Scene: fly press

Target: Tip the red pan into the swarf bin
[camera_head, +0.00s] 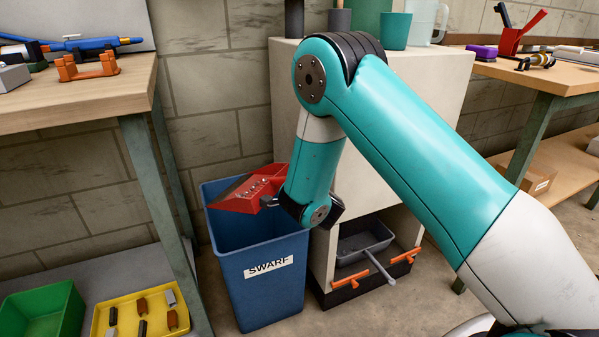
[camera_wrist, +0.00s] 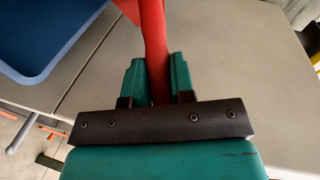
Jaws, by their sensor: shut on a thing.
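The red pan (camera_head: 250,190) is above the open top of the blue bin (camera_head: 262,285) labelled SWARF. It looks tilted, and small bits show on its surface. In the wrist view my gripper (camera_wrist: 160,80) is shut on the pan's red handle (camera_wrist: 154,45), with a teal finger on each side. In the head view my arm hides the fingers. The bin's blue rim also shows at the upper left of the wrist view (camera_wrist: 45,75). The inside of the bin is mostly hidden.
A pale cabinet (camera_head: 440,85) stands right of the bin, with a grey pan (camera_head: 365,240) and orange-handled things in its low opening. A workbench (camera_head: 80,98) with tools is at the left. Green (camera_head: 45,312) and yellow (camera_head: 98,322) trays sit on its lower shelf. Another bench (camera_head: 565,80) is at the right.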

